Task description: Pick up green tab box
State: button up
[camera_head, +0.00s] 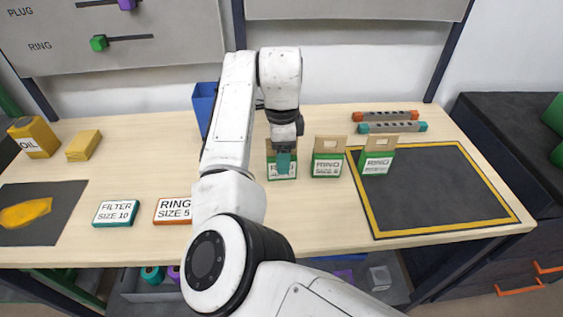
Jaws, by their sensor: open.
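Three boxes with green bands, white RING labels and tan hanging tabs stand upright in a row on the wooden table. The left green tab box (282,173) is partly hidden behind my gripper. The middle green tab box (328,163) stands to its right. The right green tab box (377,159) stands by the left edge of the dark mat. My gripper (284,162) points down at the left box, open, in front of its upper part in this view. I cannot tell whether the fingers touch the box or stand around its tab.
A dark mat with a yellow border (440,229) covers the table's right side. Two slotted bars (392,127) lie behind it. Flat label cards (116,213) lie front left. A blue bin (205,105) stands behind my arm, and yellow containers (33,137) stand far left.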

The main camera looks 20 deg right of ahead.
jog(key=shift+f, duration=0.3)
jog(key=shift+c, duration=0.4)
jog(key=c, duration=1)
jog(key=shift+r, duration=0.1)
jog(key=shift+r, duration=0.5)
jog(key=s+r, duration=0.8)
jog(key=s, duration=0.1)
jog(key=s+r+p, duration=0.1)
jog(key=s+r, duration=0.3)
jog(key=s, duration=0.1)
jog(key=shift+d, duration=0.15)
